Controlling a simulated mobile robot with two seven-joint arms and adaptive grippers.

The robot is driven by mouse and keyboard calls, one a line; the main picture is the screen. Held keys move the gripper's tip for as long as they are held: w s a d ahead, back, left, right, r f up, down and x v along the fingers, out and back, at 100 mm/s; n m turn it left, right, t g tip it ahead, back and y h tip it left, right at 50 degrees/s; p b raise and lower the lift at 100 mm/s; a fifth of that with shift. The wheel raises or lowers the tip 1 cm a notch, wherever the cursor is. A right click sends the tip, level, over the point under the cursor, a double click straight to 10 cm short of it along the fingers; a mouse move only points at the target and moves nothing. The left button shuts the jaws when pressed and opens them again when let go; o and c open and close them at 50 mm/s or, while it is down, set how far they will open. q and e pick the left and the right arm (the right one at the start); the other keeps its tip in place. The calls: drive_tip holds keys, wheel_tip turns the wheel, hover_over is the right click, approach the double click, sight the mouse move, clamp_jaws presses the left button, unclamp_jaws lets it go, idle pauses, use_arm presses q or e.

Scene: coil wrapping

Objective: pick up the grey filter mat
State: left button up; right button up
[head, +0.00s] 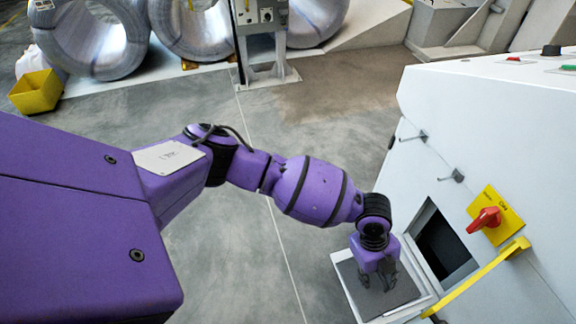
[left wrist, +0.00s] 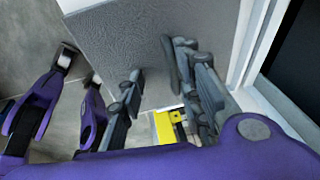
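The grey filter mat (head: 395,296) is a flat dark grey sheet on a white tray (head: 345,287) beside the white machine at the lower right of the head view. In the left wrist view the mat (left wrist: 140,40) fills the upper middle with its fine textured surface. My left gripper (head: 377,281) is over the mat and hides part of it. In the left wrist view my left gripper (left wrist: 153,70) has its fingers apart, with part of the mat showing between them. I cannot tell whether the fingers touch the mat. My right gripper is not in view.
The white machine (head: 455,115) stands close on the right, with a dark opening (head: 442,245), a red switch (head: 484,220) and a yellow bar (head: 480,278). Large wire coils (head: 90,40) and a yellow bin (head: 36,91) are at the back left. The middle floor is clear.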

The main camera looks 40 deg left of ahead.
use_arm(q)
drive_tip(key=shift+s+a+f, duration=0.1)
drive_tip(key=shift+s+f, duration=0.15)
clamp_jaws()
